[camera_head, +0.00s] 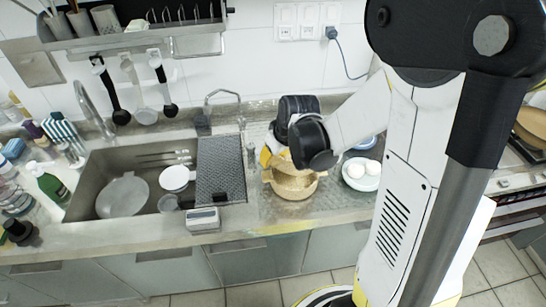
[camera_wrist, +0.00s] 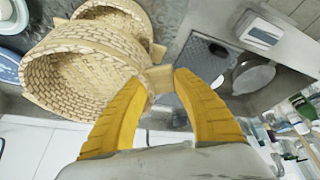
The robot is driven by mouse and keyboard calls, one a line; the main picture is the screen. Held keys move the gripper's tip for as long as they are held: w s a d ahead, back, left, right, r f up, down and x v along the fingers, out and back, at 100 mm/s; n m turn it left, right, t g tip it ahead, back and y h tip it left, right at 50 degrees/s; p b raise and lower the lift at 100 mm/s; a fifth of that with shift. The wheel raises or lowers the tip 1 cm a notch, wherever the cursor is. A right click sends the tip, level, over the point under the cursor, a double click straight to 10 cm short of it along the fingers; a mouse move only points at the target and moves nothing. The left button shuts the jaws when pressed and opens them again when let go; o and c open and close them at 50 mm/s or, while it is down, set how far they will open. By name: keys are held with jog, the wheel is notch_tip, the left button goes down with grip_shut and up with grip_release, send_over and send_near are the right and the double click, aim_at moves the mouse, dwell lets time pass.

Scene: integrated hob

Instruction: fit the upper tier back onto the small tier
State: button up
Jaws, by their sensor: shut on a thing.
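My gripper (camera_wrist: 163,78) has its yellow fingers closed on a side tab of a woven tan steamer tier, which I take to be the upper tier (camera_wrist: 95,58). In the wrist view this tier is near the camera, and its hollow inside shows. A second woven tier, likely the small tier (camera_wrist: 128,14), shows behind it at the top; whether the two touch I cannot tell. In the head view the woven tiers (camera_head: 293,187) are on the counter right of the sink, and my gripper (camera_head: 267,160) is at their upper left. My wrist hides part of them.
A plate with white round items (camera_head: 361,174) stands close to the right of the tiers. The sink (camera_head: 130,190) with a dark drain mat (camera_head: 221,168) lies to the left. A small grey-white box (camera_head: 203,220) sits at the counter's front edge.

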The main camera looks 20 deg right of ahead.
notch_tip(320, 180, down, 6)
jog(key=b, duration=0.5)
jog(key=shift+r, duration=0.1)
jog(key=shift+f, duration=0.9)
dwell(1.1)
jog(key=o, duration=1.2)
jog(key=v, duration=1.2)
